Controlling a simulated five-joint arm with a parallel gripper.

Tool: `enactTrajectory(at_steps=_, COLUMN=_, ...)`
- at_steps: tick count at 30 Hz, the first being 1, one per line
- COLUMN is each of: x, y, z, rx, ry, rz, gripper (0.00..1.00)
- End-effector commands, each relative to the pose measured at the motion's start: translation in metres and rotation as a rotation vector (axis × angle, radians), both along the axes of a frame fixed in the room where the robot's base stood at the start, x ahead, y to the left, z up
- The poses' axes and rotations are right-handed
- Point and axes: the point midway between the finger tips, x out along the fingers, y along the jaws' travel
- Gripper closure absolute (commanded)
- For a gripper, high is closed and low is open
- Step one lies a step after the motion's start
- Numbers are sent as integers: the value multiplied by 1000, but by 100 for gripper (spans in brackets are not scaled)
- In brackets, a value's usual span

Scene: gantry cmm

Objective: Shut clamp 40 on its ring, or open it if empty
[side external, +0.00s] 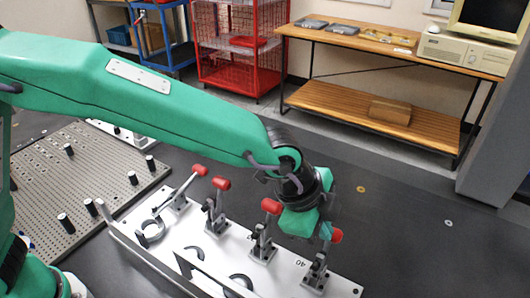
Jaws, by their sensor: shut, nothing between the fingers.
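A white fixture plate (130,228) carries a row of toggle clamps with red handles. A printed "40" (300,264) lies between the two rightmost clamps; I cannot tell for sure which one it labels. The rightmost clamp (316,276) has its red handle (336,236) up. The clamp left of it (262,248) also has its handle up. My gripper (325,231) is shut and empty, beside the rightmost red handle; contact cannot be told. A grey ring (240,281) lies at the front, partly hidden. Any ring at the rightmost clamp is not visible.
Two more clamps (215,217) (178,200) stand further left; the leftmost handle leans over. Another grey ring (152,240) lies near them. A perforated plate with black posts (85,165) is at left. A gold washer (361,189) and a grey washer (448,223) lie on the clear dark surface.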

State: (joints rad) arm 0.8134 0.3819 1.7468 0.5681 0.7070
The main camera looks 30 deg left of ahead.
Motion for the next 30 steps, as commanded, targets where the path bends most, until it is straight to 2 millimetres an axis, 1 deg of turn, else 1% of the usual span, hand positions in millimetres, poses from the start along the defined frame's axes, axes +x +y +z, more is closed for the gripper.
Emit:
enactTrajectory(at_steps=14, x=2, y=0, z=-1, rx=0, ry=-1, rz=0, gripper=100)
enactTrajectory(at_steps=30, x=11, y=0, z=-1, rx=4, ry=-3, rz=2, gripper=100)
